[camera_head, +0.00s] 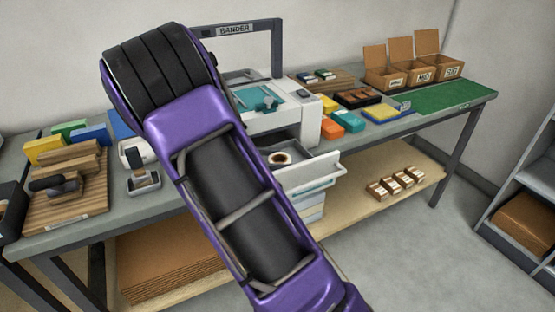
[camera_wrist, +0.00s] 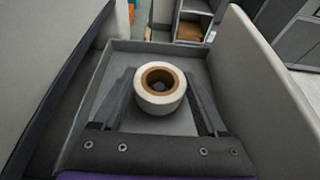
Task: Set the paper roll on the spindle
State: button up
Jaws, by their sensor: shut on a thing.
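The paper roll (camera_wrist: 160,104) is white with a brown core, and it stands upright with its core facing up. In the wrist view it sits between the two dark fingers of my gripper (camera_wrist: 160,82), which is shut on it. The roll is inside the open grey drawer of the bander (camera_head: 263,106). In the head view the roll (camera_head: 280,158) shows in that drawer, to the right of my purple arm, and my fingers are hidden. Something dark shows inside the core; I cannot tell whether it is the spindle or the drawer floor.
The drawer's pale front panel (camera_head: 308,172) stands close on one side of my gripper. Orange and yellow blocks (camera_head: 331,122) lie right of the bander. A green mat (camera_head: 450,97) and open cartons (camera_head: 425,62) are at the bench's far end.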

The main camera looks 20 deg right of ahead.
aim_at(270, 161)
jog(key=shift+f, duration=0.45)
dwell(0.7)
jog(key=o, duration=1.1)
jog(key=shift+p+v, duration=1.15)
jog(key=shift+v, duration=0.75)
jog(key=p+v, duration=0.3)
jog(key=v, duration=0.4)
jog(key=shift+p, duration=0.3)
jog(key=shift+a, duration=0.15)
